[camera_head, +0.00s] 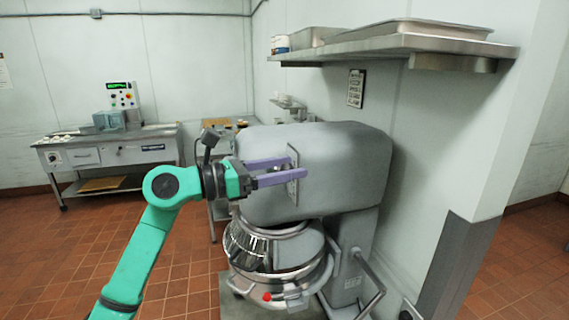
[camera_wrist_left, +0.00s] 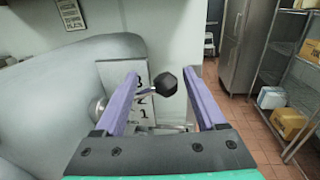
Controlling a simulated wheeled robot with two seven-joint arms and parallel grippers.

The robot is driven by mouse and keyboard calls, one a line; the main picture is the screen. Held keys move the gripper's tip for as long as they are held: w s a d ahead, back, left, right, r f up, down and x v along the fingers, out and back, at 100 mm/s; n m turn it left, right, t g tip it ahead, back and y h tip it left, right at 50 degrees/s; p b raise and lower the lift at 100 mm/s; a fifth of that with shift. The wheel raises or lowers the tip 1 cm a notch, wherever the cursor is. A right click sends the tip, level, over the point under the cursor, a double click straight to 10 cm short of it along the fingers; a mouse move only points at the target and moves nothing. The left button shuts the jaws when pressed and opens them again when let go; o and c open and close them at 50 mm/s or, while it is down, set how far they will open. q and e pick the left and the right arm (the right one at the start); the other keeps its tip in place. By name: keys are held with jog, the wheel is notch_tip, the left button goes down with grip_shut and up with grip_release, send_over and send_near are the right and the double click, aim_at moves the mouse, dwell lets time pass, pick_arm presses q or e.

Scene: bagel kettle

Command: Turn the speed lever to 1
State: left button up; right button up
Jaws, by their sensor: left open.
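The speed lever shows in the left wrist view as a thin rod with a black knob (camera_wrist_left: 166,83). It sits on the side of the big grey mixer (camera_head: 350,170). The speed plate (camera_wrist_left: 113,72) beside it reads 3, 2, 1 from top to bottom. The rod crosses the plate near the 2 and 3; its exact setting is hard to tell. My left gripper (camera_head: 297,167) is open at the mixer's side. In the left wrist view the knob appears between its purple fingers (camera_wrist_left: 160,73), with no clear contact. In the head view the fingers hide the lever.
The mixer's bowl and wire guard (camera_head: 245,245) are below my left gripper. A metal wall shelf (camera_head: 390,43) with trays hangs above the mixer. A steel work table (camera_head: 110,150) stands at the far left. Tiled floor (camera_head: 60,250) is open at left.

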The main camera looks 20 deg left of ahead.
pick_arm(q)
jog(key=shift+s+d, duration=0.1)
jog(key=shift+d, duration=0.1)
grip_shut()
jog(key=shift+s+d, duration=0.1)
jog(key=shift+f, duration=0.1)
dwell(0.9)
